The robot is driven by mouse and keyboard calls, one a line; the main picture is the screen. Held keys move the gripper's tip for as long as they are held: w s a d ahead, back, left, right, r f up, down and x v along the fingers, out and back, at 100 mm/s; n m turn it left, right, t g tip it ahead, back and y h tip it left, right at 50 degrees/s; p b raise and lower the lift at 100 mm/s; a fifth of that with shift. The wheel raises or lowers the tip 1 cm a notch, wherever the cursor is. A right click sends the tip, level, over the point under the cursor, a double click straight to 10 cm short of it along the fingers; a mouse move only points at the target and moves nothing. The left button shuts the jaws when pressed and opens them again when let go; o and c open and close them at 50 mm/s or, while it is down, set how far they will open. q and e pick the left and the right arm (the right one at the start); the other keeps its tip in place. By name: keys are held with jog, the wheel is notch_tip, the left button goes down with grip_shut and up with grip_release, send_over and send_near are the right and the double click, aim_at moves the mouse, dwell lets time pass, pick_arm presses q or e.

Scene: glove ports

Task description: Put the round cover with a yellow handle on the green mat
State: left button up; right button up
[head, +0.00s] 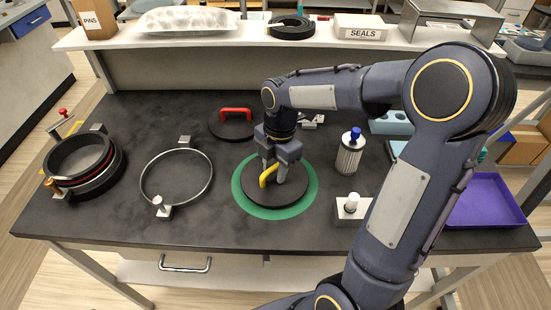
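The round black cover (287,213) with a yellow handle (267,176) lies on the green mat (248,204); a ring of green shows around it. My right gripper (275,177) is directly over the cover, with its fingers down at the yellow handle. The fingers hide part of the handle, and I cannot tell whether they are closed on it or apart from it. A second round black cover, with a red handle (235,111), lies behind the mat to the left. My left gripper is not in view.
A metal clamp ring (143,172) lies left of the mat, and a black port ring (119,171) stands at the far left. A filter cylinder (348,158) and a small block with a white knob (343,211) stand to the right. A purple tray (490,205) is at the right edge.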

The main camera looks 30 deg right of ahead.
jog(key=r, duration=0.3)
jog(key=d+r, duration=0.1)
jog(key=r, duration=0.6)
jog(key=shift+w+d+r, duration=0.15)
jog(key=shift+r, duration=0.15)
jog(key=s+a+f+m+t+y, duration=0.1)
jog(key=s+a+f+m+t, duration=0.1)
jog(key=s+m, duration=0.6)
jog(key=s+a+f+m+t+y, duration=0.1)
jog(key=s+a+f+m+t, duration=0.1)
jog(key=s+m, duration=0.7)
jog(key=a+m+t, duration=0.1)
jog(key=m+t, duration=0.1)
jog(key=m, duration=0.3)
jog(key=shift+s+a, duration=0.2)
